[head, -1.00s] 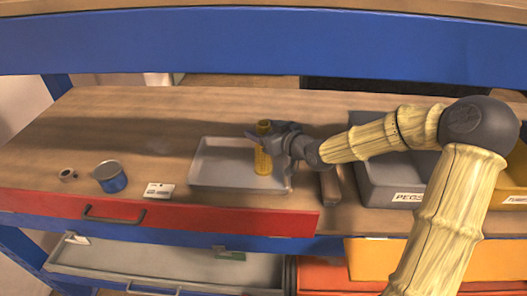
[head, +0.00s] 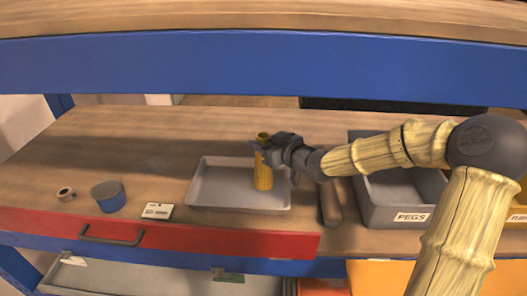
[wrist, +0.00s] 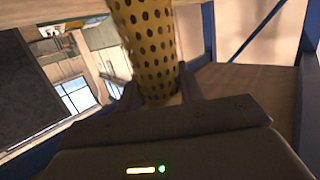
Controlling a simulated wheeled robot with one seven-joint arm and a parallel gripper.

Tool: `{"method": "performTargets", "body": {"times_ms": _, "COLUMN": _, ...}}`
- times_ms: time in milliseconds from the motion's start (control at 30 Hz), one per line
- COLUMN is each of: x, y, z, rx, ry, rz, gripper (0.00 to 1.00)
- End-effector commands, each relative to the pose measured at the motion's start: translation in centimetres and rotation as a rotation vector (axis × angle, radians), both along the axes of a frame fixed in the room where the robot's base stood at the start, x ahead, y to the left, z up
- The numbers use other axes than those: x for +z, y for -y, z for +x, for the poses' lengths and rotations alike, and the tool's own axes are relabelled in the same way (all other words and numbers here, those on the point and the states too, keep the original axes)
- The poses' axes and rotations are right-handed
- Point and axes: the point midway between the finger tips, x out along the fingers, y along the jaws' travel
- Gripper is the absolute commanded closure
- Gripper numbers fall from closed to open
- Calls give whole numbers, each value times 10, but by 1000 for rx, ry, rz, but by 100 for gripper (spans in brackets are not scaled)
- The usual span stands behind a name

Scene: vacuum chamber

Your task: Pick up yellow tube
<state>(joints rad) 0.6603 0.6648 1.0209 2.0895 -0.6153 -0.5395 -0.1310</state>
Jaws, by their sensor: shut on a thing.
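The yellow tube (head: 263,172) stands upright over the grey tray (head: 215,192) in the head view. I cannot tell whether its lower end touches the tray floor. My gripper (head: 268,150) comes from the right and is shut on the tube's upper part. In the wrist view the tube (wrist: 146,40), yellow with dark holes, rises between the two fingers of my gripper (wrist: 160,92). The fingers hide part of the tube.
A blue-grey cup (head: 108,196), a small ring (head: 66,194) and a white card (head: 157,211) lie left of the tray. A dark cylinder (head: 331,201) and a grey bin marked PEGS (head: 410,217) are at right. A blue shelf beam (head: 260,65) spans above. The left back bench is clear.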

Motion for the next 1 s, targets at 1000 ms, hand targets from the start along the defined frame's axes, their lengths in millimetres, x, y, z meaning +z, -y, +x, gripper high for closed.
{"method": "performTargets", "body": {"times_ms": 1000, "x": 44, "y": 91, "z": -95, "rx": -5, "ry": -1, "rz": 2, "gripper": 96}}
